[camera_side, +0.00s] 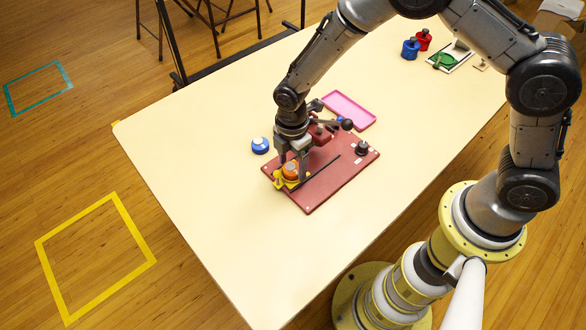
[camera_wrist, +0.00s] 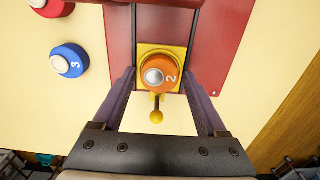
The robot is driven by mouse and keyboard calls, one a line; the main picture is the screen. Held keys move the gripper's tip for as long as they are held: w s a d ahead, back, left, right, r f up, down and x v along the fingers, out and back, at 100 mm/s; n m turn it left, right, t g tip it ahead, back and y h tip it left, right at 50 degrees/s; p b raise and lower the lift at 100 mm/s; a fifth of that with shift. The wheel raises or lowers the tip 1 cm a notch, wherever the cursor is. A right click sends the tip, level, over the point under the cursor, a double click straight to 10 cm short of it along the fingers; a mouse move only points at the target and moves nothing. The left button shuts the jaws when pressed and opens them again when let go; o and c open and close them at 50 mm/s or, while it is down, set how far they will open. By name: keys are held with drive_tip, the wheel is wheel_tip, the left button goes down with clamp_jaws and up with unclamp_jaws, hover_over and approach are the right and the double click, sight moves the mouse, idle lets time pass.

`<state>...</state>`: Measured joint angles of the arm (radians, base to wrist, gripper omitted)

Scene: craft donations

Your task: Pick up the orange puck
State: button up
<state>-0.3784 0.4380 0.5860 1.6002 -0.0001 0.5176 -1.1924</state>
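The orange puck (camera_wrist: 158,75), marked "2" with a silver knob on top, sits on a yellow carriage (camera_wrist: 145,50) on the red board. In the side view the orange puck (camera_side: 291,170) is at the board's front left end, just under my gripper (camera_side: 292,160). In the wrist view the two fingers of my gripper (camera_wrist: 161,85) stand apart on either side of the puck, with gaps between. The gripper is open and holds nothing. A yellow ball-ended handle (camera_wrist: 156,117) sticks out from the carriage towards the gripper's palm.
The red board (camera_side: 320,185) has dark rails and a dark knob (camera_side: 362,148). A blue puck (camera_side: 260,145) lies left of it. A pink tray (camera_side: 348,110) is behind. Farther back are blue (camera_side: 410,48) and red (camera_side: 424,40) pucks. The table's front left is clear.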

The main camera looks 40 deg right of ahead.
sight(292, 168)
drive_tip(key=c, duration=0.8)
drive_tip(key=shift+r, duration=3.75)
